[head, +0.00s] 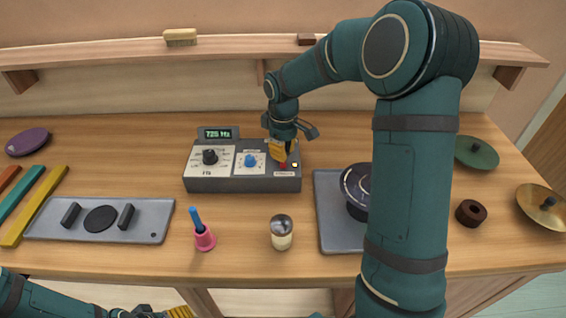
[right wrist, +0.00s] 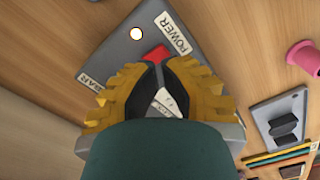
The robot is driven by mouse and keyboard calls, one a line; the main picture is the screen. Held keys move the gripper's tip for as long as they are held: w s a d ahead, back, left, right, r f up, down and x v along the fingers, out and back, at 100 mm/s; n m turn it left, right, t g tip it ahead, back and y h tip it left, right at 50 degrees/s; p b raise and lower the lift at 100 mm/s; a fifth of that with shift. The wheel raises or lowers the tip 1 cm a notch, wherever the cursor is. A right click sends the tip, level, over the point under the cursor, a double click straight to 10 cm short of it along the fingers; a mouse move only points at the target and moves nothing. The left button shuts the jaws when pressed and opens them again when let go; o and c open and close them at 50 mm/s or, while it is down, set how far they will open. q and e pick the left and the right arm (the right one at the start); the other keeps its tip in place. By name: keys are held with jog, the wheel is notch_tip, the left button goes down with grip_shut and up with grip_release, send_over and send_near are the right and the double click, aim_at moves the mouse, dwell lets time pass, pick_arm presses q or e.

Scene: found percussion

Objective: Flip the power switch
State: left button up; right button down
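The grey control box (head: 230,184) stands at the middle of the bench with a lit green display reading about 725 Hz, a black knob and a blue knob. Its red power switch (head: 283,166) is at the right end, beside a glowing light (head: 295,164). In the right wrist view the red switch (right wrist: 156,54) lies by the POWER label, just beyond my fingertips, partly hidden. My right gripper (head: 284,156) points down at it, its yellow fingers (right wrist: 154,66) meeting at the tips, with nothing held. Contact is unclear. My left gripper (head: 178,312) is cut off at the bottom edge.
A pink holder (head: 205,240) with a blue stick and a shaker (head: 281,236) stand in front of the box. A grey tray (head: 333,236) with a dark pot is at right. A grey panel (head: 145,220) and coloured bars (head: 35,205) are at left. A shelf (head: 235,49) runs behind.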

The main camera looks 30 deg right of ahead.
aim_at(283, 165)
jog(key=shift+f+b, duration=1.25)
jog(key=shift+f, duration=0.75)
dwell(1.2)
jog(key=shift+r+p, duration=2.8)
jog(key=shift+r, duration=0.75)
